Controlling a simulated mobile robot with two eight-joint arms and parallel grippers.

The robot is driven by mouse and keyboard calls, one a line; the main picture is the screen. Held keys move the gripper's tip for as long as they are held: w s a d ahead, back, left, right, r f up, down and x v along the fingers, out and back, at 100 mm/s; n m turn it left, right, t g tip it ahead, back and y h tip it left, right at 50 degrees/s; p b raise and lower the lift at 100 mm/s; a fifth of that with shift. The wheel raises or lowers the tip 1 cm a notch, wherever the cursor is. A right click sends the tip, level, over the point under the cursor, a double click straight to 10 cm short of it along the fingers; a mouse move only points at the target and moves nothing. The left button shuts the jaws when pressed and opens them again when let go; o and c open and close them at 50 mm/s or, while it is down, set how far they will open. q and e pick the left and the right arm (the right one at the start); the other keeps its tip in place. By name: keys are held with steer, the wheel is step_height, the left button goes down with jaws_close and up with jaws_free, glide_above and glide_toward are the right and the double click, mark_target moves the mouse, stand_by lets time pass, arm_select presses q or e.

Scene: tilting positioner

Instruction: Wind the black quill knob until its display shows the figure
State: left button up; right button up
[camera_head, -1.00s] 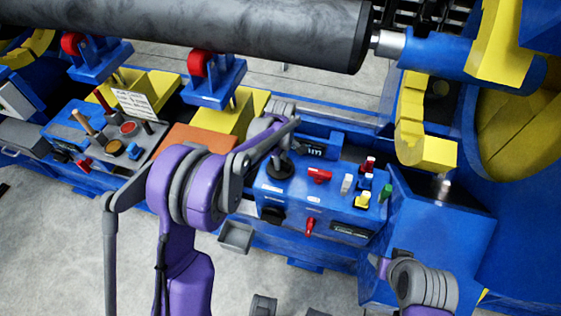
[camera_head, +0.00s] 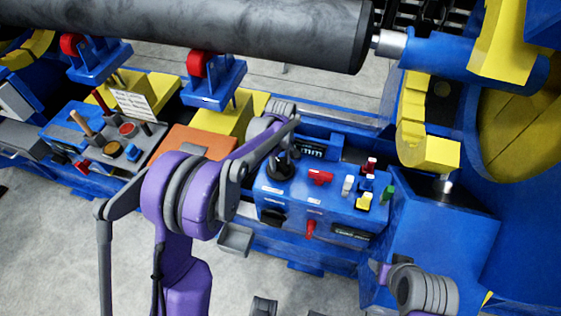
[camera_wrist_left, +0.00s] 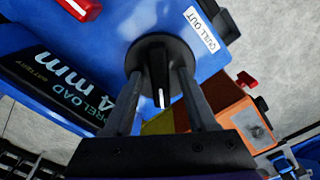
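The black quill knob (camera_wrist_left: 158,72) is a round disc with a raised grip bar and a white pointer line, on top of the blue control box (camera_head: 328,200). The knob also shows partly in the head view (camera_head: 278,171). My left gripper (camera_wrist_left: 160,80) reaches down over it, one finger on each side of the bar, with narrow gaps that look clear. The display (camera_wrist_left: 50,85) beside the knob reads "4 mm" with "PRELOAD" under it; any earlier digits are cut off or hidden. In the head view, my left arm partly covers the display (camera_head: 311,152). No right gripper fingers show.
The box also carries a red switch (camera_head: 320,177), a red lever (camera_head: 310,229), a green button (camera_head: 387,191) and other small controls. A "QUILL OUT" label (camera_wrist_left: 200,28) is beside the knob. A large dark cylinder (camera_head: 200,30) lies behind on rollers.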

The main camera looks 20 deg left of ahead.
mark_target(280, 164)
arm_select(q)
steer(key=shift+r, duration=0.15)
step_height(280, 164, up, 11)
steer(key=shift+f+p, duration=0.2)
steer(key=shift+p, duration=0.2)
stand_by(0.4)
steer(key=s+a+r+m+t+p, duration=0.1)
steer(key=s+r+m+p, duration=0.2)
steer(key=s, duration=0.4)
steer(key=s+a+r+m+t, duration=0.1)
steer(key=s+r+m+t, duration=0.1)
steer(key=s+r, duration=0.45)
steer(key=s+f+m+t+p, duration=0.1)
steer(key=s+m, duration=0.1)
steer(key=s, duration=0.4)
steer(key=s+a+f+m+t+p, duration=0.1)
steer(key=s+f+m, duration=0.1)
steer(key=s, duration=0.5)
steer(key=shift+s+a+f+m, duration=0.15)
steer(key=shift+s+f+m, duration=0.15)
steer(key=shift+m, duration=0.2)
steer(key=shift+w, duration=0.1)
stand_by(0.6)
